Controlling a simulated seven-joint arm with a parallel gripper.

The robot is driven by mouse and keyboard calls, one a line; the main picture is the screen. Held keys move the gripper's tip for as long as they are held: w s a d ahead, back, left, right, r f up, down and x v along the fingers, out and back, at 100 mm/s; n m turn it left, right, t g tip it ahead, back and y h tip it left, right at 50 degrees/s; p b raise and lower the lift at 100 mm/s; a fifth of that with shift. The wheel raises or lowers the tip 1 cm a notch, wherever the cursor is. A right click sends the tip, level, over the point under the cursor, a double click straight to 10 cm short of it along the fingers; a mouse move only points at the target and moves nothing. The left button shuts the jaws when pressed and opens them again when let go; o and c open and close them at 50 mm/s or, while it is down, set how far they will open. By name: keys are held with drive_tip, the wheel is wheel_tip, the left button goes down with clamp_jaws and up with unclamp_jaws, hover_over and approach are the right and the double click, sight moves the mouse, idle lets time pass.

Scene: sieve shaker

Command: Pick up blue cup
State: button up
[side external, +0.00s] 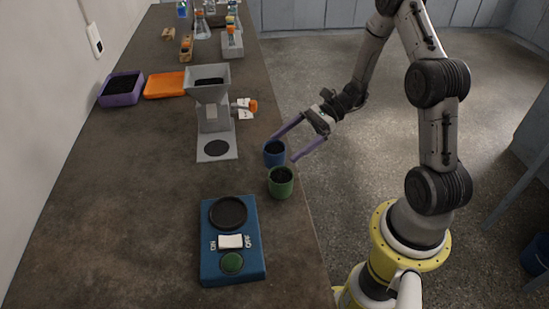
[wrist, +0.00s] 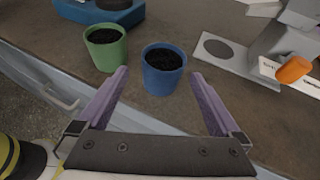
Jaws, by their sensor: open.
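The blue cup (side external: 274,153) stands upright near the right edge of the bench, with dark material inside. It also shows in the wrist view (wrist: 163,72), a little beyond and between the two finger tips. My gripper (side external: 283,149) has two long purple fingers, spread open and empty, reaching in from the right toward the cup. In the wrist view my gripper (wrist: 158,72) shows both fingers apart. Whether a finger touches the cup I cannot tell. The green cup (side external: 281,183), also holding dark material, stands close beside the blue one, to its left in the wrist view (wrist: 105,48).
A blue ON/OFF device (side external: 232,270) lies nearer the camera. A grey hopper stand (side external: 213,112) with an orange-ended part (side external: 252,106) stands behind the cups. Purple (side external: 122,90) and orange trays (side external: 164,86) sit at left. Bottles and racks are at the far end.

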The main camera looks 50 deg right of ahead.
sight(266, 159)
drive_tip(key=x, duration=0.8)
drive_tip(key=shift+w, duration=0.25)
drive_tip(key=shift+c, duration=0.3)
drive_tip(key=shift+r, duration=0.1)
drive_tip(key=c, duration=1.4)
